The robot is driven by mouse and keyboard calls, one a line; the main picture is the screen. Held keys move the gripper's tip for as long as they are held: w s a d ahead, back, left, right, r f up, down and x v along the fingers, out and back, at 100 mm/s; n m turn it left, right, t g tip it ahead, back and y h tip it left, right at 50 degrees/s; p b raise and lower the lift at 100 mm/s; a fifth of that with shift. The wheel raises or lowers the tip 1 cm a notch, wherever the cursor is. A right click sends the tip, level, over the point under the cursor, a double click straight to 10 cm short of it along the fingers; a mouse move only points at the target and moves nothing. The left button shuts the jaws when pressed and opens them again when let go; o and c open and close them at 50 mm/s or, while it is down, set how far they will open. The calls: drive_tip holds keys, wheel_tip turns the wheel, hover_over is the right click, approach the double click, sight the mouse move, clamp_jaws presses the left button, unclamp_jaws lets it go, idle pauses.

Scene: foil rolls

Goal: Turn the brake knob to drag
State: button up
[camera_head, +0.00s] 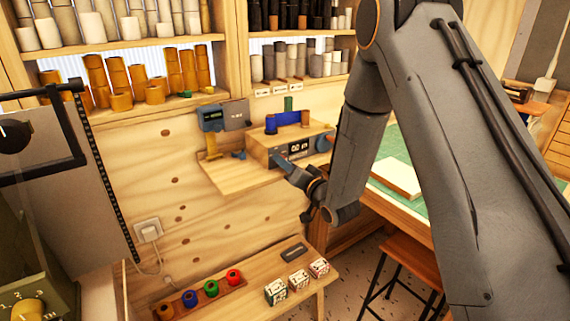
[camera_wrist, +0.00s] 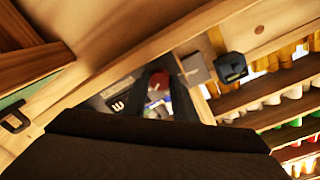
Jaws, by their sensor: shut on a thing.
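The machine (camera_head: 292,147) is a wooden-sided box with a dark front panel and a small white-on-dark display, standing on a wall shelf. My gripper (camera_head: 280,160) reaches the left part of the front panel. In the wrist view my gripper (camera_wrist: 158,78) has its two dark fingers on either side of a small reddish round knob (camera_wrist: 158,82), and it is shut on it. The knob is hidden in the head view. Its pointer and any drag marking cannot be read.
A grey device (camera_head: 223,116) stands left of the machine on the shelf (camera_head: 225,178). A low bench (camera_head: 255,288) below carries several coloured rolls (camera_head: 211,288) and small boxes (camera_head: 298,280). A stool (camera_head: 405,262) and a green-topped table (camera_head: 392,150) are at the right.

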drive_tip(key=shift+n+b, duration=0.3)
drive_tip(key=shift+n, duration=0.1)
drive_tip(key=n+b, duration=0.4)
drive_tip(key=shift+f+n, duration=0.15)
drive_tip(key=shift+n, duration=0.15)
drive_tip(key=n+b, duration=0.5)
drive_tip(key=n, duration=0.1)
drive_tip(key=shift+a+n+b, duration=0.1)
drive_tip(key=shift+n+b, duration=0.2)
drive_tip(key=shift+n, duration=0.1)
drive_tip(key=o, duration=1)
drive_tip(key=shift+s, duration=0.1)
drive_tip(key=shift+o, duration=0.2)
